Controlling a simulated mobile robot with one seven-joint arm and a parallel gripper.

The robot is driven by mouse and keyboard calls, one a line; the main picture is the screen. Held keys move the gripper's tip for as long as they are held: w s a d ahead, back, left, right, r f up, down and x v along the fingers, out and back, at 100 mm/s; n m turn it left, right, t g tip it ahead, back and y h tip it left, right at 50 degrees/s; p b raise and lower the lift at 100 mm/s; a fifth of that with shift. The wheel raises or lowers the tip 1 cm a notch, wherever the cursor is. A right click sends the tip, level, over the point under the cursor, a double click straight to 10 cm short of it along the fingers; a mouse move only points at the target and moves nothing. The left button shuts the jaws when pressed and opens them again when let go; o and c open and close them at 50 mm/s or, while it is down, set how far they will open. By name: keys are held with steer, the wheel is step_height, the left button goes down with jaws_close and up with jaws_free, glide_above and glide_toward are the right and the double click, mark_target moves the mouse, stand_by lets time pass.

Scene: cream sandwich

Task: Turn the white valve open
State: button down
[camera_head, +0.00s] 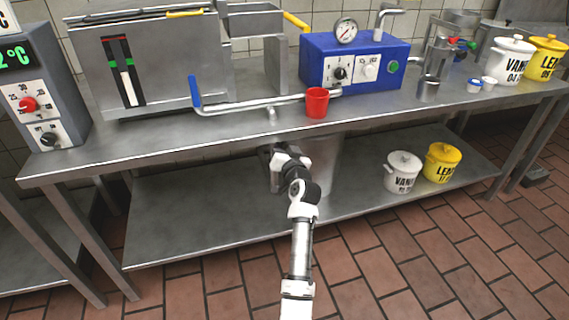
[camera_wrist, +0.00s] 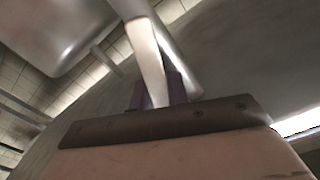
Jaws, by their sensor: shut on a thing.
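The white valve shows in the wrist view as a pale, slim lever (camera_wrist: 147,58) beside a grey metal pipe (camera_wrist: 180,58). The lever's lower end sits between the dark fingers of my gripper (camera_wrist: 160,95), which is shut on it. In the head view my gripper (camera_head: 268,153) is just below the front edge of the steel table, partly hidden by my own wrist. I cannot make out the lever in that view. A bent pipe (camera_head: 240,105) with a blue lever (camera_head: 194,91) runs along the table front above.
A red cup (camera_head: 317,102) stands at the table (camera_head: 170,138) edge, close to the pipe's right end. A blue box with a gauge (camera_head: 346,31) is behind it. Below, a metal container (camera_head: 327,165), a white pot (camera_head: 402,173) and a yellow pot (camera_head: 443,163) stand on the shelf.

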steer(key=shift+s+a+r+n+b, duration=0.15)
steer(key=shift+a+n+b, duration=0.25)
steer(key=shift+n+b, duration=0.4)
steer(key=shift+s+a+n+b, duration=0.1)
steer(key=shift+a+n+b, duration=0.35)
steer(key=shift+n, duration=0.55)
steer(key=c, duration=1.4)
jaws_free()
steer(key=shift+o, duration=0.2)
steer(key=shift+d+r, duration=0.1)
